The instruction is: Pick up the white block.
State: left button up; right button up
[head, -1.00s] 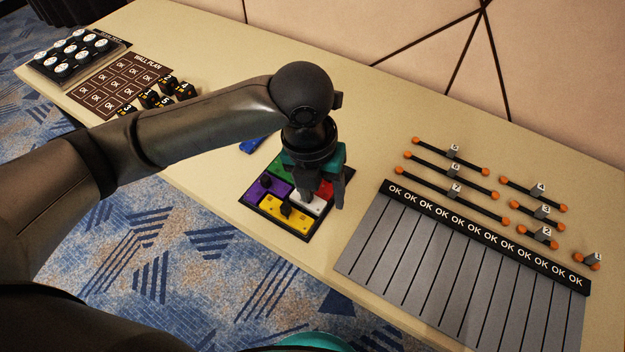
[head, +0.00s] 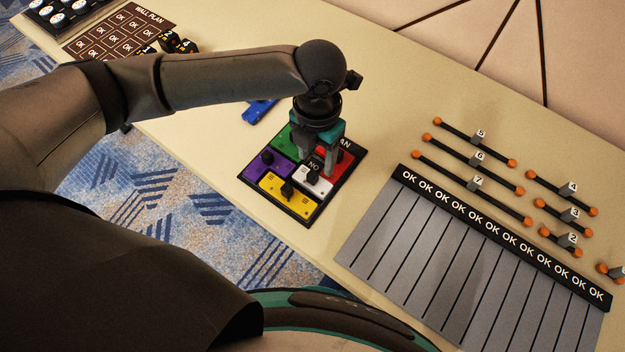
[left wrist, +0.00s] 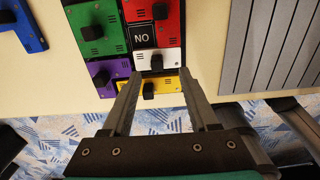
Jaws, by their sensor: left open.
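The white block (head: 320,184), with a black knob on top, lies in the dark board (head: 306,218) near the table's front edge. In the left wrist view the white block (left wrist: 172,56) shows beyond the fingertips, between the red and yellow blocks. My left gripper (head: 329,164) points down over the board, just behind the white block's knob in the head view. Its fingers (left wrist: 161,80) are apart with nothing between them, and it looks above the blocks. The right gripper is not in view.
Around the white block sit the red (head: 340,170), yellow (head: 288,202), purple (head: 268,166) and green (head: 284,138) blocks and a black "NO" cell (left wrist: 143,36). A blue block (head: 260,111) lies behind. Grey strips (head: 450,255) and orange-ended rods (head: 480,183) lie right.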

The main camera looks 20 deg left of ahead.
aim_at(312, 173)
pick_arm(q)
jog(key=shift+f, duration=0.25)
jog(key=shift+a+f, duration=0.1)
jog(key=shift+f, duration=0.25)
jog(key=f, duration=0.1)
jog(key=f+b, duration=0.1)
jog(key=f, duration=0.2)
jog(key=shift+s+a+f+b, duration=0.15)
jog(key=shift+a+b, duration=0.1)
jog(key=shift+b, duration=0.15)
jog(key=shift+c, duration=1.3)
grip_shut()
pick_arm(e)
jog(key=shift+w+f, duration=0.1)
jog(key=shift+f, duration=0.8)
